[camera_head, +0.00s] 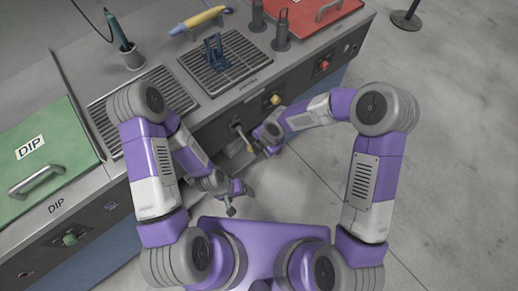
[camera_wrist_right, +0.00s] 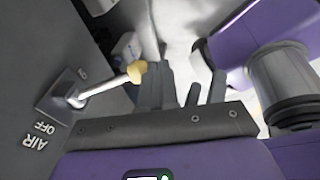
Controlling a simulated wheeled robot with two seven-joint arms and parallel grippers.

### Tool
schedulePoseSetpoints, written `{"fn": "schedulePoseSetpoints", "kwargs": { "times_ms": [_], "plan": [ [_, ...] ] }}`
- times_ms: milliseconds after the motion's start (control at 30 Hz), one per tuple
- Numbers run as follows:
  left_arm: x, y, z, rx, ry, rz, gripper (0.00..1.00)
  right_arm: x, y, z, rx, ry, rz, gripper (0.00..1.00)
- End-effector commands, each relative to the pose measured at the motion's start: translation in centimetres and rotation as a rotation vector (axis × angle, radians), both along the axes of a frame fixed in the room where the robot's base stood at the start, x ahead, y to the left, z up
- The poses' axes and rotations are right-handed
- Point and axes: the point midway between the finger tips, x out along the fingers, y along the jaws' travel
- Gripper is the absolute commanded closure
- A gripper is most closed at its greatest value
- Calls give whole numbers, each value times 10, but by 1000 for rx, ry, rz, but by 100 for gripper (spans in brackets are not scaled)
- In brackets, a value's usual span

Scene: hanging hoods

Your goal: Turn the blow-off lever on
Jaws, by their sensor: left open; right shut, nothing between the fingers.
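The blow-off lever is a pale rod with a yellow knob on a square plate on the bench's front panel, beside the printed words AIR and OFF. The lever (camera_wrist_right: 105,87) slants up to the right in the right wrist view and also shows in the head view (camera_head: 243,137). My right gripper (camera_wrist_right: 166,82) is shut and empty, with its dark fingers close beside the yellow knob; I cannot tell if they touch it. My left gripper (camera_head: 233,203) is open and empty, low in front of the bench, away from the lever.
The bench has a green DIP lid (camera_head: 35,155), metal grates (camera_head: 222,62), a red lid (camera_head: 310,15) and a yellow-blue tool (camera_head: 200,20) on top. Another yellow knob (camera_head: 275,99) and a red knob (camera_head: 324,65) sit on the front panel.

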Motion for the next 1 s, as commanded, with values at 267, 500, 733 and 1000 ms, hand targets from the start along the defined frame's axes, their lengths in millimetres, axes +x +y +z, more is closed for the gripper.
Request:
{"fn": "schedulePoseSetpoints", "kwargs": {
  "times_ms": [267, 500, 733, 1000],
  "plan": [
    [0, 0, 0, 0, 0, 0, 15, 0, 0, 0, 0, 0, 0, 100],
    [0, 0, 16, 0, 0, 0, 15, -6, -12, 17, -1, 1, 3, 100],
    [0, 0, 39, 0, 0, 0, 15, -23, -44, 51, -1, -1, 5, 100],
    [0, 0, 57, 0, 0, 0, 15, -44, -78, 83, -1, 0, 7, 100]
  ]
}}
